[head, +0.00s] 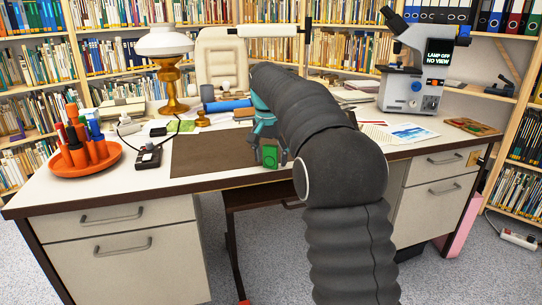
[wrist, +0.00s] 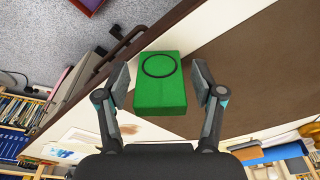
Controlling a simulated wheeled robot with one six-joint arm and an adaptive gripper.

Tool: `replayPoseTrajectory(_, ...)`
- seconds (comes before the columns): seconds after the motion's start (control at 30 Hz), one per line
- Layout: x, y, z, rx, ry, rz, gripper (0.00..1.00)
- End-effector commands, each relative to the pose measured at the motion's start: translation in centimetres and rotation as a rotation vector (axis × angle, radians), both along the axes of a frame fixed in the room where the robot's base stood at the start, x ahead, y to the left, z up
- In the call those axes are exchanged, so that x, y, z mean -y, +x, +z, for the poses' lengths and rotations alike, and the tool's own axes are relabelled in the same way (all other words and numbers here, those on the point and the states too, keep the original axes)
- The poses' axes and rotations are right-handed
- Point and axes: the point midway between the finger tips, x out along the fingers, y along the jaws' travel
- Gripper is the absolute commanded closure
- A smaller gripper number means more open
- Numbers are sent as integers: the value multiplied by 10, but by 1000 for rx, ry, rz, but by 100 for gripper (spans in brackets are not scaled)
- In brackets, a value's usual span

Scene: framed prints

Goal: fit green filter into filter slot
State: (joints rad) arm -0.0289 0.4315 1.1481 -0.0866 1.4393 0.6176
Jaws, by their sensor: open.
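The green filter (head: 269,156) is a small green block near the front edge of the desk, by the brown desk mat. In the wrist view the green filter (wrist: 160,98) shows a dark ring on its face and lies between my two fingers. My gripper (wrist: 160,84) is open around it, with a narrow gap on each side. In the head view my gripper (head: 268,138) is above and behind the filter, partly hidden by my arm. Whether the filter rests on the desk is hard to tell. The filter slot cannot be made out in either view.
A microscope (head: 407,92) with a "LAMP OFF NO VIEW" screen stands at the back right of the desk. An orange tray (head: 104,167) of upright cylinders and a lamp (head: 171,75) are at left. The brown mat (head: 200,156) is mostly bare.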

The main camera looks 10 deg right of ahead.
Motion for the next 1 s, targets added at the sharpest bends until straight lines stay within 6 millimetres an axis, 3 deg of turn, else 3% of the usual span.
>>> replayPoseTrajectory(0.23,0,0,-3,1,0,0,32)
replayPoseTrajectory(0.7,-10,-9,101,4,0,0,32)
replayPoseTrajectory(1.0,-12,-13,131,1,-1,0,32)
